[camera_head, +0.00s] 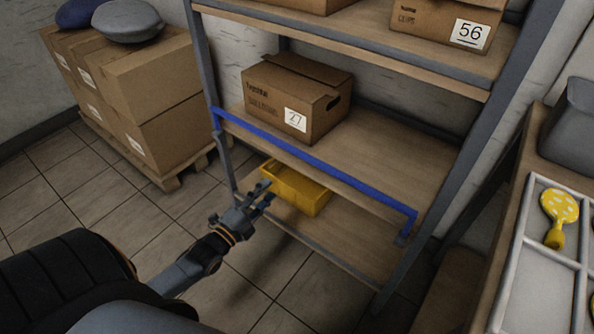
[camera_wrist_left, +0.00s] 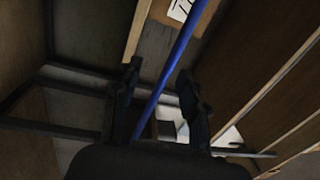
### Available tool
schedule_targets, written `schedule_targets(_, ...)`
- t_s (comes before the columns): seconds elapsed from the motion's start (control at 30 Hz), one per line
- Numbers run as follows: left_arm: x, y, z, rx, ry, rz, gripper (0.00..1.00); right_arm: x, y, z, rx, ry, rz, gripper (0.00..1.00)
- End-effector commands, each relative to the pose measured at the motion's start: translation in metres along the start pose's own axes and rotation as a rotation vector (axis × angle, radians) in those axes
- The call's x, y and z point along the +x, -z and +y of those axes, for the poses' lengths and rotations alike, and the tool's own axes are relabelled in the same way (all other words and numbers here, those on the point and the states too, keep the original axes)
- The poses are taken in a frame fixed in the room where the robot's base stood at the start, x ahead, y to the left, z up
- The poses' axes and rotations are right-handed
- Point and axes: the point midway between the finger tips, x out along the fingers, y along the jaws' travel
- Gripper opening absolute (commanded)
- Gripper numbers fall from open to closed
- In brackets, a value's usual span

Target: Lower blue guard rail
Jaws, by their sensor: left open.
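The blue guard rail (camera_head: 318,167) runs across the front of the middle shelf, from the left post to near the right post, where its end bends down. My left gripper (camera_head: 267,193) is open and empty, below and in front of the rail's left half, near the yellow bin. In the left wrist view the rail (camera_wrist_left: 178,58) passes through the gap between the open fingers (camera_wrist_left: 158,72), seen beyond them; contact cannot be told. My right gripper is not in view.
A cardboard box (camera_head: 278,94) marked 27 sits behind the rail. A yellow bin (camera_head: 297,190) is on the lower shelf (camera_head: 335,243). Stacked boxes (camera_head: 163,90) stand on a pallet at left. A tray (camera_head: 520,260) is on the right. The tiled floor in front is clear.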

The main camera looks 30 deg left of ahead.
Motion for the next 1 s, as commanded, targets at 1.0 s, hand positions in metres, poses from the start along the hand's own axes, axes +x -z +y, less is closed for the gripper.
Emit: schedule_targets(1.0, 0.139, 0.008, -0.034, 0.082, 0.09, 0.025, 0.43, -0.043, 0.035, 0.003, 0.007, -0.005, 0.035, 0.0)
